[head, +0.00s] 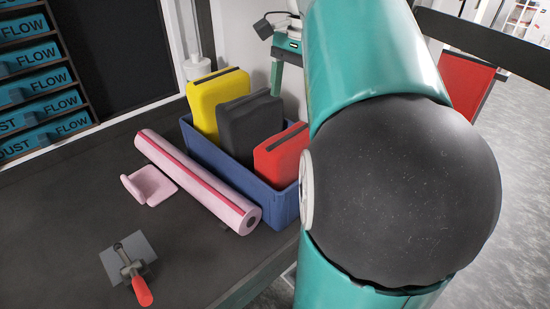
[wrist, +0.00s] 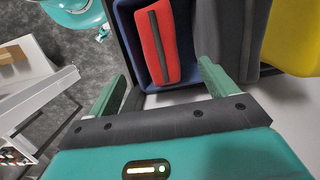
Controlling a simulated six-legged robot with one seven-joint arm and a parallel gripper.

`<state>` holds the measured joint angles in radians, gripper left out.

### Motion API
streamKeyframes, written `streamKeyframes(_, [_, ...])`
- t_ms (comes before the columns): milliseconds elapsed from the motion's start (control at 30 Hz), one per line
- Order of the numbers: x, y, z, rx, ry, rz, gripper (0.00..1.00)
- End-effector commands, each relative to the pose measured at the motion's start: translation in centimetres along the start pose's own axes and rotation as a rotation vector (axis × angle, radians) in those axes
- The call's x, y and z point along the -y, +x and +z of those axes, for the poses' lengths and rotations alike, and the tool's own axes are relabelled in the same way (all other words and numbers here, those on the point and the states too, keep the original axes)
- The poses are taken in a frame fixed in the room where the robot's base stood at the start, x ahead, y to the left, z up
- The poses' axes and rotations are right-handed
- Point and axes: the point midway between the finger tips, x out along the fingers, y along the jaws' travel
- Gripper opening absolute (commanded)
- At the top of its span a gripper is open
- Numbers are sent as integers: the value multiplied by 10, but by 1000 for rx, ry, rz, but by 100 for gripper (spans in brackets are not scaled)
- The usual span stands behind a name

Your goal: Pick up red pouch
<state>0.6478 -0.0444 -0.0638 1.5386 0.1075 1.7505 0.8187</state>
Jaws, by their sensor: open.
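The red pouch (head: 281,154) stands upright at the near right end of a blue bin (head: 240,177), with a dark strip along its top. In the wrist view the red pouch (wrist: 158,48) shows from above, beyond my gripper (wrist: 158,85). My gripper is open and empty, its two green fingers apart. The pouch is ahead of the gap between them, with no visible contact. In the head view my arm hides the gripper and the right end of the bin.
A black pouch (head: 249,127) and a yellow pouch (head: 217,101) stand beside the red one in the bin. A pink roll (head: 197,180), a pink curved piece (head: 149,186) and a red-handled clamp (head: 134,270) lie on the dark bench (head: 60,220). Blue boxes fill a rack at left.

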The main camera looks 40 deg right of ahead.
Motion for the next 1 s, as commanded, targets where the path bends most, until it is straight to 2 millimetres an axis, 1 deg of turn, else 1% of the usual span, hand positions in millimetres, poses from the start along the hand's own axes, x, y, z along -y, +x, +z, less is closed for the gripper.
streamKeyframes(100, [-4, 22, 0, 3, 0, 4, 85])
streamKeyframes(300, [-6, 60, -1, 2, -2, 3, 85])
streamKeyframes(400, [-5, 72, -2, 1, -2, 2, 85])
streamKeyframes(567, [-4, 83, -2, 1, -2, 2, 85])
streamKeyframes(833, [-1, 122, -2, 2, -2, 3, 85])
streamKeyframes(900, [0, 127, -2, 0, -2, 1, 85])
streamKeyframes(1000, [0, 130, -1, 0, -3, 1, 85])
